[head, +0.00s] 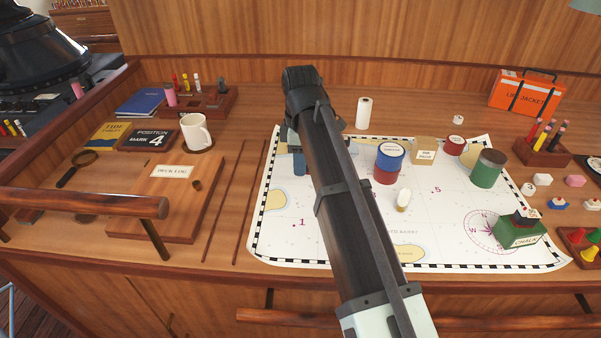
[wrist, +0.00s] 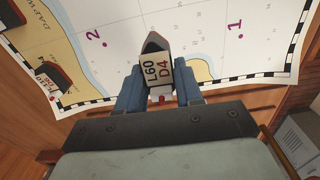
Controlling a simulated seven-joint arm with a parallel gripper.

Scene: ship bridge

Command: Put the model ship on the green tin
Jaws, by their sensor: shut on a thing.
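My gripper (wrist: 160,88) is shut on a small model ship (wrist: 157,68), with a blue finger on each side of it. The ship has a dark, pointed hull end and a pale block marked "L60 D4". In the head view my arm hides the ship, and a blue finger of my gripper (head: 299,163) shows near the chart's left part.
A blue tin (head: 390,153) sits on a red tin (head: 385,176) between my arm and the green tin. A green chalk box (head: 520,234) with a small ship on it stands at front right. Another small dark ship (wrist: 52,76) shows in the wrist view. A mug (head: 194,131) stands left.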

